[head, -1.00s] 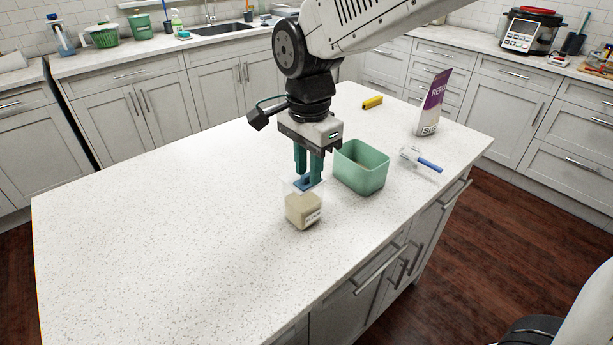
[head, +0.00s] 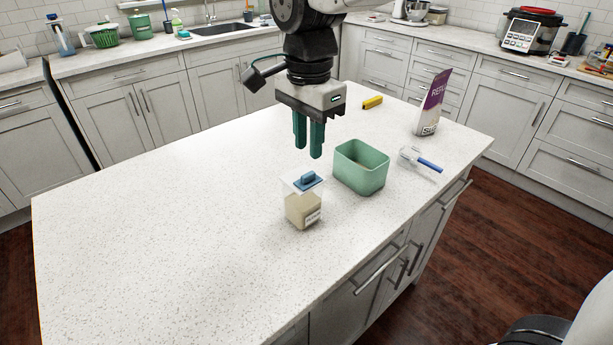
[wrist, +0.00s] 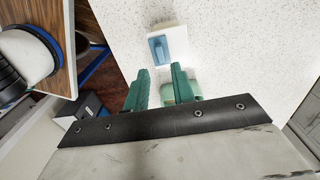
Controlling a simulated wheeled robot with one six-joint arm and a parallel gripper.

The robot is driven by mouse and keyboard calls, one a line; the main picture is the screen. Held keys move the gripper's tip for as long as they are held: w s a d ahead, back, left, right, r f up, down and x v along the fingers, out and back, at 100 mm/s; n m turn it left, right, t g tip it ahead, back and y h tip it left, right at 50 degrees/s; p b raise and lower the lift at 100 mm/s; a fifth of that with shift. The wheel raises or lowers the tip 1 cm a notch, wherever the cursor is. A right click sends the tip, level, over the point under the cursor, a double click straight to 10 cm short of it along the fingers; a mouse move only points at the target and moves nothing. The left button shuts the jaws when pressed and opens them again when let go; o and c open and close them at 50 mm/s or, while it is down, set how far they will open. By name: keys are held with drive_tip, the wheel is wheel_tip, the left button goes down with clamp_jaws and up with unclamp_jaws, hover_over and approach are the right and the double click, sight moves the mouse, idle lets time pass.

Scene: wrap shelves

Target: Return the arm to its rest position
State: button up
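My gripper (head: 308,146) hangs above the white speckled island counter (head: 140,220), fingers pointing down. Its two green fingers are apart with nothing between them; they also show in the wrist view (wrist: 158,88). Below it stands a clear jar (head: 303,208) with pale contents and a small label. A white lid with a blue handle (head: 308,180) sits on top of the jar, and the lid also shows in the wrist view (wrist: 167,46). The fingertips are clear of the handle, with a gap between.
A green open bin (head: 361,168) stands just right of the jar. A scoop with a blue handle (head: 429,165), a purple and white packet (head: 432,104) and a yellow object (head: 372,102) are farther right and back. The counter's left side is free.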

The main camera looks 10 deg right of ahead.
drive_tip(key=shift+r, duration=0.65)
drive_tip(key=shift+s+f+n, duration=0.1)
drive_tip(key=shift+f+n, duration=0.05)
drive_tip(key=shift+n, duration=0.75)
drive_tip(key=s+d+f+n+t, duration=0.1)
drive_tip(key=s+d+f+n, duration=0.2)
drive_tip(key=s+d+n, duration=0.6)
drive_tip(key=s+d, duration=1)
drive_tip(key=d, duration=0.1)
drive_tip(key=shift+d, duration=0.25)
idle(2.5)
